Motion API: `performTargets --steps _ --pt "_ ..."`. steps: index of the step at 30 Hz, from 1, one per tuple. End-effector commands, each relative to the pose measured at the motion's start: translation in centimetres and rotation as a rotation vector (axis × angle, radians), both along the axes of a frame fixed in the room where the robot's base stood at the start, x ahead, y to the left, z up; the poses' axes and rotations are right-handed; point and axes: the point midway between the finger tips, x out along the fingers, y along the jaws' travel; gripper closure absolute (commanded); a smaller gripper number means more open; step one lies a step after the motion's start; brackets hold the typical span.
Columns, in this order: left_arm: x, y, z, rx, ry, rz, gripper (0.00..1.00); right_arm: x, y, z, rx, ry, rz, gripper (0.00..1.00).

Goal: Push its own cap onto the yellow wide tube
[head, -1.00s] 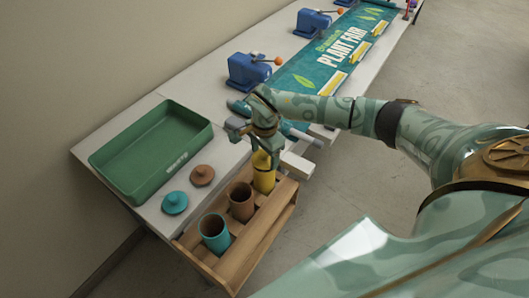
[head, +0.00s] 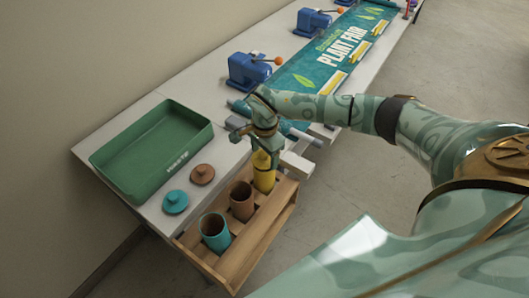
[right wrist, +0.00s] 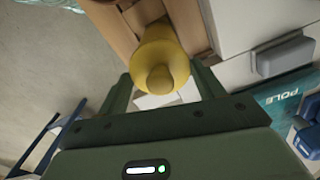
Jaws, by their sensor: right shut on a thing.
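The yellow wide tube (head: 264,181) stands upright in the far slot of the wooden rack. Its yellow cap (head: 261,159) is at the tube's top, under my right gripper (head: 262,152). In the right wrist view the round cap (right wrist: 163,58), with its knob towards the camera, lies between the two fingers of my right gripper (right wrist: 163,84), which is shut on it. The cap hides the tube's rim there, so I cannot tell whether the cap is fully seated. My left gripper is not in view.
The wooden rack (head: 236,262) also holds a brown tube (head: 242,203) and a teal tube (head: 215,235), both open. A teal cap (head: 175,201) and a brown cap (head: 202,174) lie on the table beside the green tray (head: 140,180). Blue clamps (head: 248,70) and a banner (head: 330,60) are farther back.

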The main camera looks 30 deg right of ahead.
Motion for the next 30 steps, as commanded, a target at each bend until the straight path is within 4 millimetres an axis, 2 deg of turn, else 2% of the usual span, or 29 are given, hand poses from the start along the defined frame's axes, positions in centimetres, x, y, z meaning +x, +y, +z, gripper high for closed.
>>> performTargets --steps 30 --pt "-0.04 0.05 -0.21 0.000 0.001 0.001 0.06 -0.01 -0.02 -0.65 0.000 0.000 0.000 0.54"
